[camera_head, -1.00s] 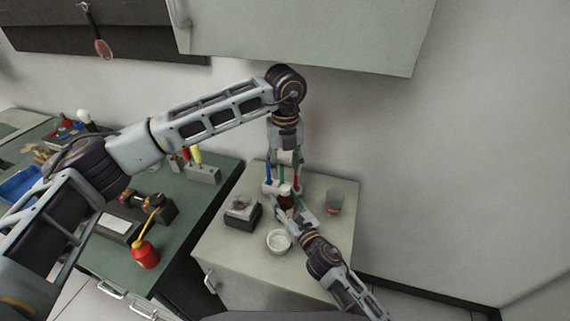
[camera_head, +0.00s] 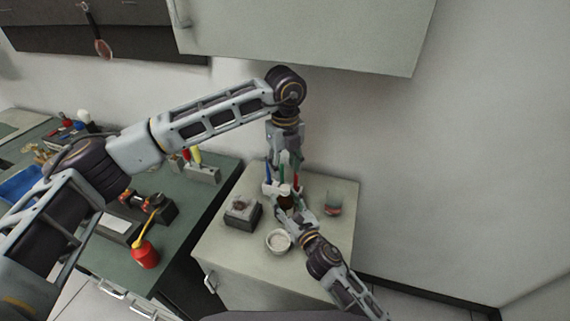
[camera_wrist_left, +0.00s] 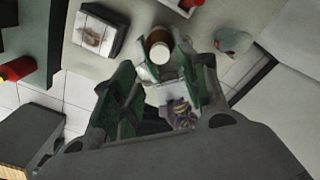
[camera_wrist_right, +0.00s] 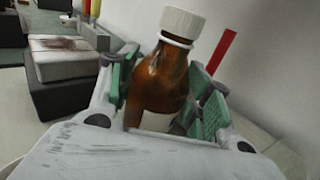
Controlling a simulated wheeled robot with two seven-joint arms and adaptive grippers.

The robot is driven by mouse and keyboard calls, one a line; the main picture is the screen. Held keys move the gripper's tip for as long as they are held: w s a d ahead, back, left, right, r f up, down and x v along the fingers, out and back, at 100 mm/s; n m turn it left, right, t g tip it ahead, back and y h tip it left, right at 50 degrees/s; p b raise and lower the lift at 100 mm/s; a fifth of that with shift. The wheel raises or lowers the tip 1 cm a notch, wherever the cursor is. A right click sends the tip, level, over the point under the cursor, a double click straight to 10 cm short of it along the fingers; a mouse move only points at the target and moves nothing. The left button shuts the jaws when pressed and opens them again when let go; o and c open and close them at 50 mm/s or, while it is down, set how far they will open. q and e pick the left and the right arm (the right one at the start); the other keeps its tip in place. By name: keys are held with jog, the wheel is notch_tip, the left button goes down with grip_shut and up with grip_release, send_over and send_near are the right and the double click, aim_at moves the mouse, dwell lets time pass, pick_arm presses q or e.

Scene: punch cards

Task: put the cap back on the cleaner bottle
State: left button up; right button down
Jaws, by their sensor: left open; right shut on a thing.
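The brown cleaner bottle (camera_wrist_right: 158,82) stands upright between the fingers of my right gripper (camera_wrist_right: 168,100), which is shut on it. The bottle also shows in the head view (camera_head: 286,200). The white cap (camera_wrist_right: 183,24) sits on top of the bottle's neck and looks level; how tightly it sits I cannot tell. My left gripper (camera_head: 285,164) points down from above the bottle, open and apart from the cap. In the left wrist view the bottle (camera_wrist_left: 160,54) is seen from above, beyond the left fingers.
A grey-and-black box (camera_head: 242,211) and a round white dish (camera_head: 278,241) stand on the cabinet top (camera_head: 225,245). A rack with coloured sticks (camera_head: 268,186) is behind the bottle, and a cup (camera_head: 333,204) is to the right. The wall is close behind.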

aim_at(285, 187)
pick_arm(q)
jog(key=shift+f, duration=3.85)
grip_shut()
jog(key=shift+m, duration=0.3)
